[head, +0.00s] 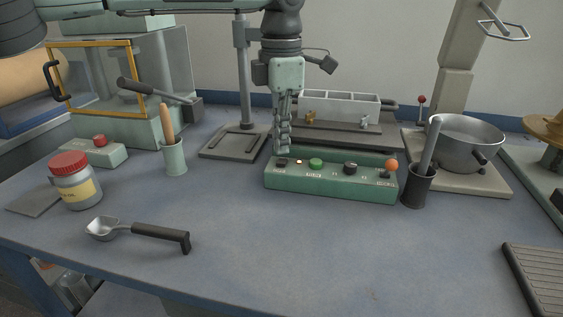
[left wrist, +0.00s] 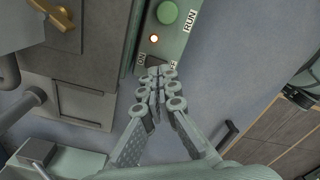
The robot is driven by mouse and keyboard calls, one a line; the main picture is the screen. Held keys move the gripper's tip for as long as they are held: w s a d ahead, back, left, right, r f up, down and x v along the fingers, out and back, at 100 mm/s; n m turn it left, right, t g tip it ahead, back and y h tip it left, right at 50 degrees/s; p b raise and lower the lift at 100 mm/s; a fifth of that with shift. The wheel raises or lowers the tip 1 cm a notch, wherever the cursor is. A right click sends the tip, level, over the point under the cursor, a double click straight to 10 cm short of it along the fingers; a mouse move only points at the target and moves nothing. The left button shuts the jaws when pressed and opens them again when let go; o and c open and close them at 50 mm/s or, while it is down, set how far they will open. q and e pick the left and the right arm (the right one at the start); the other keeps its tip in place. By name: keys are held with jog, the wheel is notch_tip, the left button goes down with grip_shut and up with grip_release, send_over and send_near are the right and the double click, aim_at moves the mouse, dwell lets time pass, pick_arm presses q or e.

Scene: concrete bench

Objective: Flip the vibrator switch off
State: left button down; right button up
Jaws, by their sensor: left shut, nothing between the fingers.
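The green control box (head: 330,186) stands on the bench in the middle of the head view. A small dark switch (head: 282,162) is at its left end, beside a lit lamp (head: 299,162). My left gripper (head: 283,150) points down at this switch, shut and empty. In the left wrist view its fingertips (left wrist: 162,74) are over the switch, between the ON label (left wrist: 141,59) and a partly covered label. The fingertips hide most of the switch, so its position and any contact are unclear. My right gripper is out of view.
The box also carries a green button (head: 316,164), a black knob (head: 350,168) and an orange-topped lever (head: 391,165). A dark cup (head: 417,190) stands at its right end. Behind is a grey mould (head: 340,106). A scoop (head: 135,230) lies front left; the front middle is clear.

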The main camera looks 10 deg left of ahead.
aim_at(281, 162)
pick_arm(q)
jog(key=shift+f+b, duration=0.8)
jog(key=shift+f, duration=0.6)
dwell(0.4)
jog(key=shift+r, duration=0.1)
jog(key=shift+r+p, duration=2.45)
jog(key=shift+r, duration=1)
